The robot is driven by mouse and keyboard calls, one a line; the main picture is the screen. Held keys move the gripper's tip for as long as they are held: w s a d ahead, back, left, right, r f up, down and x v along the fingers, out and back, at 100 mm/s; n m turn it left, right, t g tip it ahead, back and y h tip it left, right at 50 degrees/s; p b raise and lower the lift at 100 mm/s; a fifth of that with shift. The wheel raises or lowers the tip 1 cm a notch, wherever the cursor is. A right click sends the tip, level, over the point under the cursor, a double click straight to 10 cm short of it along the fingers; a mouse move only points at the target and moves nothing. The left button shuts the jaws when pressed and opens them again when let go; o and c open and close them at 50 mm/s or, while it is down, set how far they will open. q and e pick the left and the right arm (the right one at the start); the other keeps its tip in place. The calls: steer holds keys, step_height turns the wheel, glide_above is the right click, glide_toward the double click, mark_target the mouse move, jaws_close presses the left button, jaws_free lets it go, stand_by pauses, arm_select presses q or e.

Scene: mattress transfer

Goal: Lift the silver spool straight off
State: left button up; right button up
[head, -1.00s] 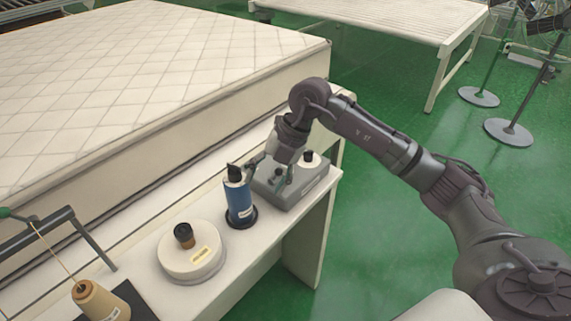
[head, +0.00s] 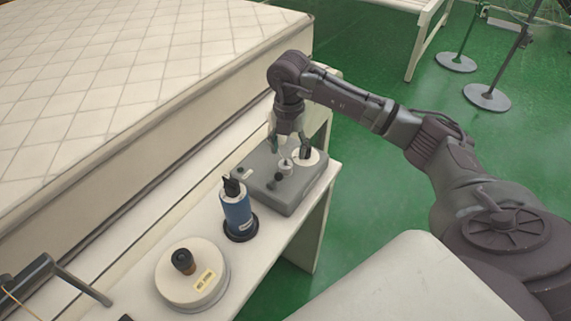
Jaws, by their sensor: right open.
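My right gripper (head: 288,150) is open and points down over the grey box (head: 262,172) near the far end of the white bench. A small silver spool (head: 286,166) stands on the box, just below and between the fingertips. Whether the fingers touch it cannot be told at this size. One finger overlaps a white disc with a dark top (head: 309,158) on the same box.
A white round container (head: 192,273) with a dark knob is nearer. A quilted mattress (head: 130,70) lies left. Green floor (head: 372,190) is open at the right.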

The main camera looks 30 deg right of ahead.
mark_target(286, 163)
steer(key=f+p, duration=0.1)
steer(key=f, duration=0.2)
steer(key=shift+w+a+f+p, duration=0.1)
steer(key=shift+w+a+p, duration=0.1)
steer(key=shift+p, duration=0.15)
step_height(286, 163, down, 2)
steer(key=shift+w+f+p, duration=0.1)
steer(key=shift+f+p, duration=0.15)
steer(key=shift+p, duration=0.1)
steer(key=shift+f, duration=0.4)
steer(key=shift+c, duration=0.2)
arm_select(q)
steer(key=w+r, duration=0.2)
steer(key=shift+w+r, duration=0.35)
arm_select(e)
steer(key=c, duration=1)
arm_select(q)
steer(key=shift+d, duration=0.1)
step_height(286, 163, down, 3)
steer(key=b, duration=0.2)
steer(key=shift+w+r+b, duration=0.1)
steer(key=shift+b, duration=0.3)
arm_select(e)
step_height(286, 163, up, 10)
